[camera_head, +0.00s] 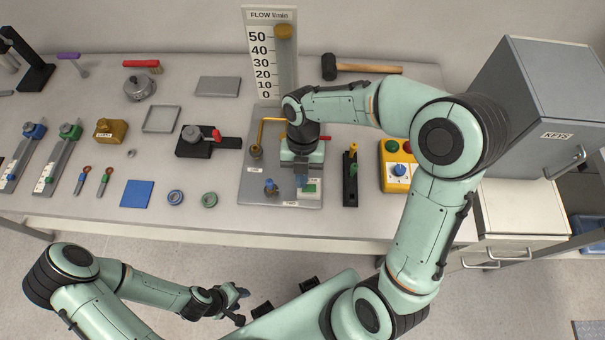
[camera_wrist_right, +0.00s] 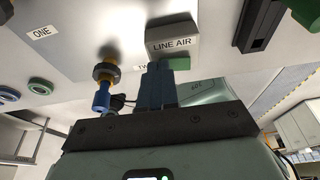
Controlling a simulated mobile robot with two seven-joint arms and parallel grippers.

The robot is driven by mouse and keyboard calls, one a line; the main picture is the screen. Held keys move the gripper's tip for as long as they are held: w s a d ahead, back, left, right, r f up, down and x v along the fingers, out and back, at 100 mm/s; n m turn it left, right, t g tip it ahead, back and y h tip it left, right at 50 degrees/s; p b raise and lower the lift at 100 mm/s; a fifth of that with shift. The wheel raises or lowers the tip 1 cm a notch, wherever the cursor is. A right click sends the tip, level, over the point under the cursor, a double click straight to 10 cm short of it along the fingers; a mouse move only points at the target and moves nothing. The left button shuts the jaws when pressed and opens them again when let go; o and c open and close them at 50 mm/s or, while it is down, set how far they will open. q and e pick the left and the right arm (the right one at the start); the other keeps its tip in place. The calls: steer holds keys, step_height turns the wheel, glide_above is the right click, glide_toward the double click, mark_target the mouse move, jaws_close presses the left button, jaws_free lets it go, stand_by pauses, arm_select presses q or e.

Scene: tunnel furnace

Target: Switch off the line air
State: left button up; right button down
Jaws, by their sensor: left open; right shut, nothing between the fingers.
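The line air switch, a light box labelled LINE AIR with a green part (camera_wrist_right: 178,63), shows in the right wrist view. My right gripper (camera_head: 301,188) is shut and empty, right at the switch. In the right wrist view its blue fingers (camera_wrist_right: 160,75) are together, with their tips beside the green part. I cannot tell if they touch it. My left gripper (camera_head: 240,293) is open and empty, low in front of the table.
A flow gauge (camera_head: 263,52) stands behind the plate, its orange float (camera_head: 285,31) near the top. A blue-ended fitting (camera_head: 270,187) is left of the switch. A black holder (camera_head: 350,188) and a yellow button box (camera_head: 398,168) are right. A grey KEYS cabinet (camera_head: 540,100) stands far right.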

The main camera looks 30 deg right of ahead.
steer(key=shift+s+d+r, duration=0.3)
steer(key=shift+s+d, duration=0.2)
steer(key=shift+d, duration=0.2)
